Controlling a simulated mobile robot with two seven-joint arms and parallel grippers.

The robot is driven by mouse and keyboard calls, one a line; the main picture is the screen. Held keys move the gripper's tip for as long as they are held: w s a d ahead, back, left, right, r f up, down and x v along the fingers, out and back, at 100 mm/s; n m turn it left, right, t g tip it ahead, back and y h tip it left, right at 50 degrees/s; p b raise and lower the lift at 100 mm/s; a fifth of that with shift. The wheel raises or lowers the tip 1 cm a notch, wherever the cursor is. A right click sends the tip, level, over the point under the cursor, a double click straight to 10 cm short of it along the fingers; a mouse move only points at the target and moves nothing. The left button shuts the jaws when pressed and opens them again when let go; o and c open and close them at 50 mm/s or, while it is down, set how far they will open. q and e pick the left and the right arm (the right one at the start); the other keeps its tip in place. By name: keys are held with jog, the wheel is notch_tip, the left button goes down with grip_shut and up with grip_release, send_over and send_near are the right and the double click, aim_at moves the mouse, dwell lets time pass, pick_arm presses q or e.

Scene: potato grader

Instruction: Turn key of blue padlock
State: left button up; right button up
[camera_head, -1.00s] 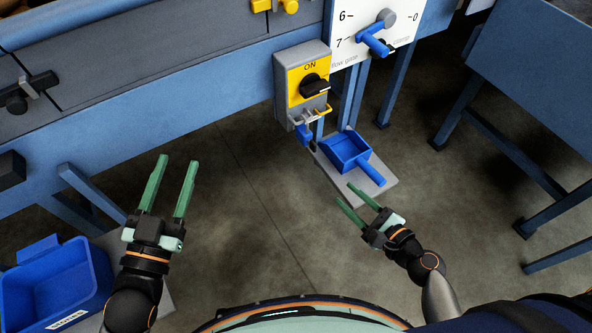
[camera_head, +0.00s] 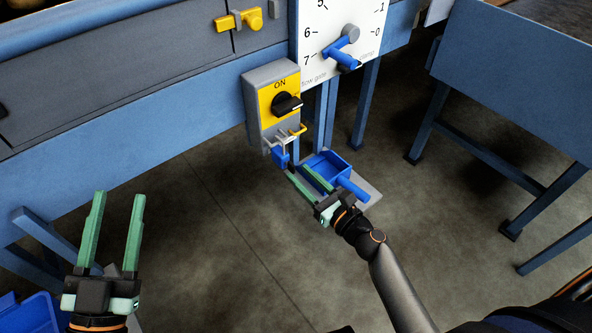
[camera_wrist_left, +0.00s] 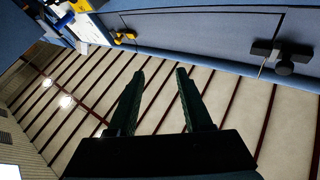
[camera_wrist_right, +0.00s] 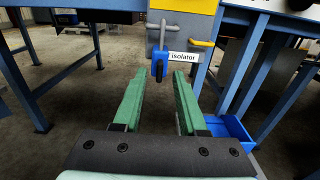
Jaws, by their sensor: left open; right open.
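My right gripper (camera_head: 304,175) is open and empty, just below and in front of the padlock. It also shows in the right wrist view (camera_wrist_right: 160,90), with the padlock beyond its fingertips. My left gripper (camera_head: 118,198) is open and empty at the lower left.
The flow gate dial (camera_head: 345,30) with a blue lever is above right. Blue table legs (camera_head: 430,125) stand at right. The floor between my grippers is clear.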

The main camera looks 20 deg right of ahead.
aim_at(290, 166)
jog(key=shift+x, duration=1.4)
grip_shut()
